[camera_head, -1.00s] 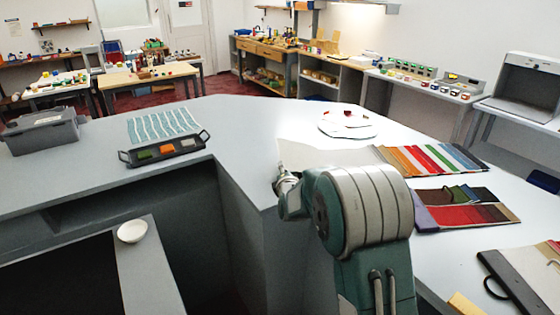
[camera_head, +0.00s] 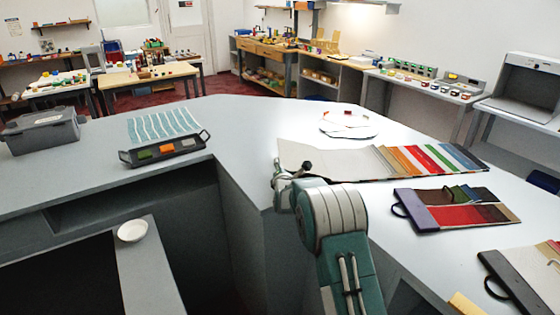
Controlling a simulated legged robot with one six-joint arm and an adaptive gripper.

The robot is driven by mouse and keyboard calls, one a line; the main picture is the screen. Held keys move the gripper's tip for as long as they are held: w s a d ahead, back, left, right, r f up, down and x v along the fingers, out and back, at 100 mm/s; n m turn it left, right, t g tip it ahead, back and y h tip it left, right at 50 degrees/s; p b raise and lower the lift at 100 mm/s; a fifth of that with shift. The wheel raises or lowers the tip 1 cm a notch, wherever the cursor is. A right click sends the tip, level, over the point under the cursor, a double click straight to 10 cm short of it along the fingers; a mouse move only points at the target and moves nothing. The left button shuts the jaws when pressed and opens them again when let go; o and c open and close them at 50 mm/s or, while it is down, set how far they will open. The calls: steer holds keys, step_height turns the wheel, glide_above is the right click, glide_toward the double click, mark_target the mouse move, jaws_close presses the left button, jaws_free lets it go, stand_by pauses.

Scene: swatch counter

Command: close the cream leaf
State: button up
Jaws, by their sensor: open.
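The cream leaf (camera_head: 330,158) lies spread out on the pale counter, to the left of the row of striped swatches (camera_head: 430,158). The stripes run through orange, red, white, green and blue. My gripper (camera_head: 292,172) is small in view at the end of my green and grey arm, by the leaf's front left corner. It is open and appears empty. Its fingertips are hard to make out, and I cannot tell whether they touch the leaf. My wrist covers part of the leaf's near left edge.
A purple-edged swatch folder (camera_head: 415,213) and a dark-handled one (camera_head: 510,283) lie nearer on the right. A white round item (camera_head: 348,125) lies behind the leaf. A black tray (camera_head: 165,152) and patterned cloth (camera_head: 160,125) are at left. A counter corner is below my gripper.

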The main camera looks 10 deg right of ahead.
steer(key=shift+w+d, duration=0.15)
steer(key=shift+w, duration=1.75)
jaws_close()
